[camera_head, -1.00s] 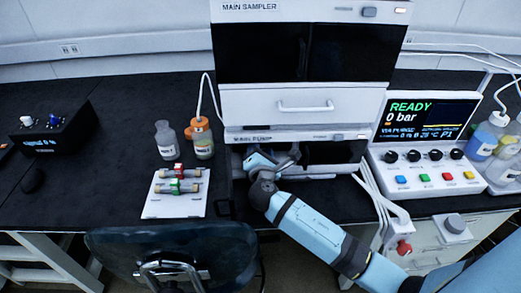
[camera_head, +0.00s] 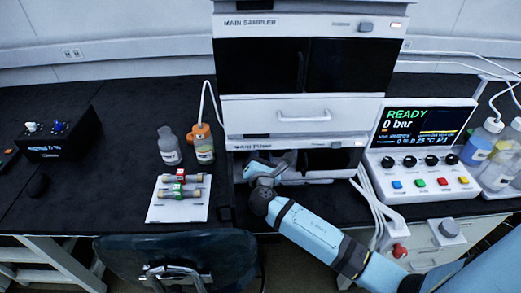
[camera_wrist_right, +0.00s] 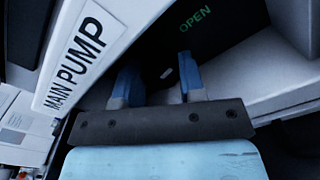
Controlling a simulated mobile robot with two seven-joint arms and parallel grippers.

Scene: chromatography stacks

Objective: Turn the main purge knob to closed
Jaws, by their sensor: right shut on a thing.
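The main pump (camera_head: 250,143) is the lower unit of the central stack; its "MAIN PUMP" label also shows in the wrist view (camera_wrist_right: 78,55). My right gripper (camera_head: 264,166) is at the open dark front of this pump. In the wrist view its two blue fingers (camera_wrist_right: 159,68) are closed in around the dark main purge knob (camera_wrist_right: 166,73), which has a small pale mark. The knob is hard to make out against the dark panel. Green "OPEN" lettering shows beyond the fingers. In the head view my arm hides the knob. My left gripper is not in view.
The main sampler (camera_head: 247,22) stands above the pump. A control panel (camera_head: 425,125) reading READY, 0 bar is to the right. Two bottles (camera_head: 169,146) and a white plate with column fittings (camera_head: 160,211) are left of the stack. A chair (camera_head: 190,265) stands in front.

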